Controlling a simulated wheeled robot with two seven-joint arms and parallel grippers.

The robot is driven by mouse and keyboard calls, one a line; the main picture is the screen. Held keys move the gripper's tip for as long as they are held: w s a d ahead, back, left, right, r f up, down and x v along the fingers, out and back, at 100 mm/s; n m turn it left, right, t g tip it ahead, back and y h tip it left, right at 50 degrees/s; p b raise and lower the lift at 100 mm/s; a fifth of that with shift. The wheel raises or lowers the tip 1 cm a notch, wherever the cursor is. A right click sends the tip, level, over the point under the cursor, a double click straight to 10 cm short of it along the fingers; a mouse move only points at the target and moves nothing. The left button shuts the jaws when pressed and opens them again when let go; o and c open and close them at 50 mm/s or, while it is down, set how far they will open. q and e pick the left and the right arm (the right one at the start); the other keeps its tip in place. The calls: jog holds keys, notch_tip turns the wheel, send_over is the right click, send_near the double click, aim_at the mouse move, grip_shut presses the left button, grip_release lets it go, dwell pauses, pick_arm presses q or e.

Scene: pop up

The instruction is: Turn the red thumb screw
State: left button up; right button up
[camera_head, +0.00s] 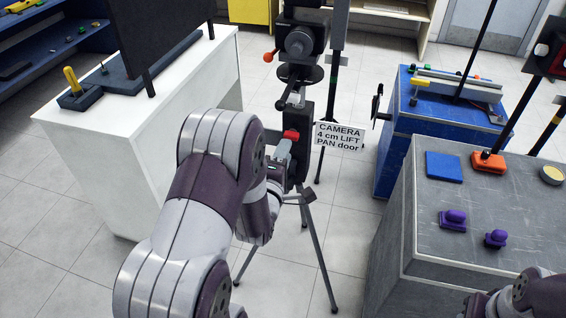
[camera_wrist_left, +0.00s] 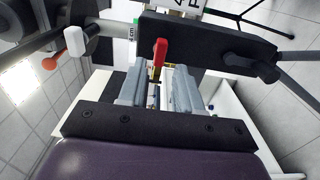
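The red thumb screw (camera_head: 291,134) is on the black tripod post, beside the white label. In the left wrist view the red thumb screw (camera_wrist_left: 160,52) shows at the far end of the finger gap, nearer the left finger. My left gripper (camera_head: 283,150) is close in front of the post. In the left wrist view my left gripper (camera_wrist_left: 159,80) is open, with clear space between its grey fingers. I cannot tell whether a finger touches the screw. Part of my right arm shows at the lower right; its fingers are out of view.
The tripod carries a camera head (camera_head: 300,42) and a white label (camera_head: 339,137). A white cabinet (camera_head: 150,130) stands left. A grey bench (camera_head: 420,230) with purple knobs (camera_head: 453,219) stands right, before a blue bench (camera_head: 430,125). Tripod legs spread over the floor.

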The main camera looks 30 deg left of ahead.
aim_at(292, 135)
pick_arm(q)
jog(key=b+x, duration=0.1)
jog(key=x, duration=0.4)
grip_shut()
jog(key=m, duration=1.7)
jog(key=shift+m, duration=0.3)
jog(key=shift+o, duration=1.2)
grip_release()
